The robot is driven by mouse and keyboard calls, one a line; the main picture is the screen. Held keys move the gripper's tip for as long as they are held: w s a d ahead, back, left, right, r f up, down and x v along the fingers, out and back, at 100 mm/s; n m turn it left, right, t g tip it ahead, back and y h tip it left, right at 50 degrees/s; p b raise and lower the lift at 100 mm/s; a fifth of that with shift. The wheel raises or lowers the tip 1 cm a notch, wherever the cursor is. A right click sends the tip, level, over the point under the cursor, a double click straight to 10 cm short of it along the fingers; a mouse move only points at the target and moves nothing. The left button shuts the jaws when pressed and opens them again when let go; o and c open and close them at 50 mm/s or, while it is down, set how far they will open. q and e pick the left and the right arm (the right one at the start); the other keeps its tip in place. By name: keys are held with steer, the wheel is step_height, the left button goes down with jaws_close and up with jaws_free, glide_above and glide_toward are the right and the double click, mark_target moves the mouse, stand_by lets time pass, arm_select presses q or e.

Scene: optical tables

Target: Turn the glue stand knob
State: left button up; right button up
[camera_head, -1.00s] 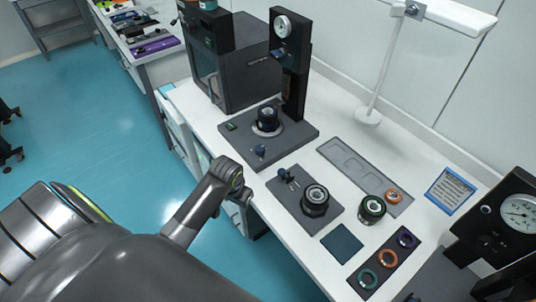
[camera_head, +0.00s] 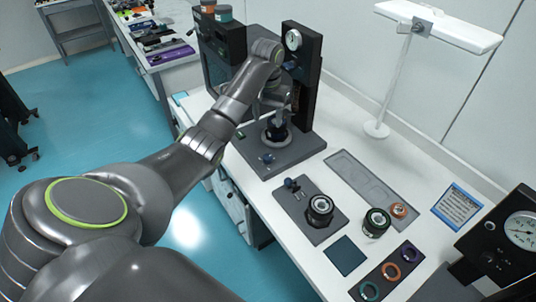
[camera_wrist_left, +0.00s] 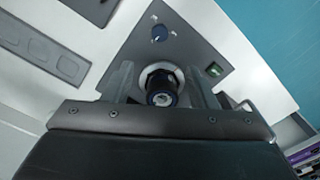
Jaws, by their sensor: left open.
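The glue stand is a dark upright column with a round gauge (camera_head: 293,39) on top and a flat grey base (camera_head: 298,153). A small blue knob (camera_head: 267,158) sits on the near part of the base; it also shows in the left wrist view (camera_wrist_left: 159,33), beyond the fingers. A black ringed cylinder (camera_head: 276,134) stands on the base. My left gripper (camera_head: 276,112) points down over this cylinder. In the left wrist view its open fingers (camera_wrist_left: 161,78) are spread on either side of the cylinder (camera_wrist_left: 162,90). Contact cannot be told. My right gripper is not in view.
A dark box-shaped machine (camera_head: 222,45) stands behind my left arm. Nearer are a grey plate (camera_head: 313,222) with a lens holder, a green-ringed part (camera_head: 377,222), a grey tray (camera_head: 352,178) and a ring holder (camera_head: 390,270). A white lamp (camera_head: 377,128) stands at the back right.

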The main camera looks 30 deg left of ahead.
arm_select(q)
steer(key=b, duration=0.6)
glide_above(268, 157)
step_height(268, 157, down, 6)
step_height(268, 157, down, 11)
steer(key=shift+a+r+p, duration=0.1)
steer(key=shift+p, duration=1)
steer(key=c, duration=1)
